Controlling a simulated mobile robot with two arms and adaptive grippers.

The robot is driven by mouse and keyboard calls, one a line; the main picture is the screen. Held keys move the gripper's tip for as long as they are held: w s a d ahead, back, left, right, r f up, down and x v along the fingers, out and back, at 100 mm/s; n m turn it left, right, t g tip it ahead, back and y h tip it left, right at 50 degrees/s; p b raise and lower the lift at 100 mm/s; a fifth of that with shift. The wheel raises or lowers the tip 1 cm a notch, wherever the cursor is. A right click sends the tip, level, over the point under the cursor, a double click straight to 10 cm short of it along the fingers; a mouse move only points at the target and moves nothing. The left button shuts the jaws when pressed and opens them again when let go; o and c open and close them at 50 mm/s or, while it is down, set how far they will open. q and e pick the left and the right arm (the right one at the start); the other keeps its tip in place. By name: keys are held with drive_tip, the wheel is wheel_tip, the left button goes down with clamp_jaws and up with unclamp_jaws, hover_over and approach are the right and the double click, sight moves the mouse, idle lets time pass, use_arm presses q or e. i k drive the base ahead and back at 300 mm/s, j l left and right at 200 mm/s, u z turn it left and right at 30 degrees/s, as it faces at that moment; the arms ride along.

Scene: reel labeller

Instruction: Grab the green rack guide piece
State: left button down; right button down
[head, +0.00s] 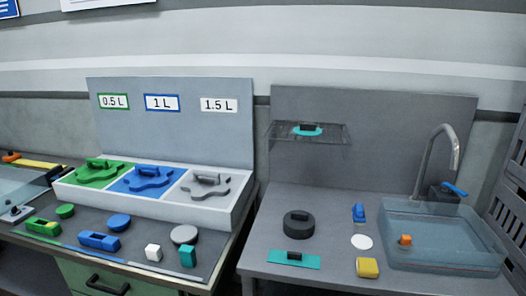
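A green guide-like piece (97,172) with a handle on top lies in the left compartment of a white three-part rack (150,197), below the 0.5 L sign (114,101). A blue piece (150,180) lies in the middle compartment and a grey piece (206,185) in the right one. A smaller green block (42,227) and a green disc (65,211) lie on the counter in front of the rack. I cannot tell for certain which green item is the rack guide piece. Neither of my grippers is in view.
Blue and grey discs, a blue block (99,241), a white cube (153,252) and a teal block (188,255) crowd the left counter. A gap separates it from the right counter, which has a black round object (298,224), a yellow sponge-like block (367,267) and a sink (440,262).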

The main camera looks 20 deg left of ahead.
sight(50, 228)
drive_tip(key=u, duration=2.05)
drive_tip(key=i+z, duration=0.65)
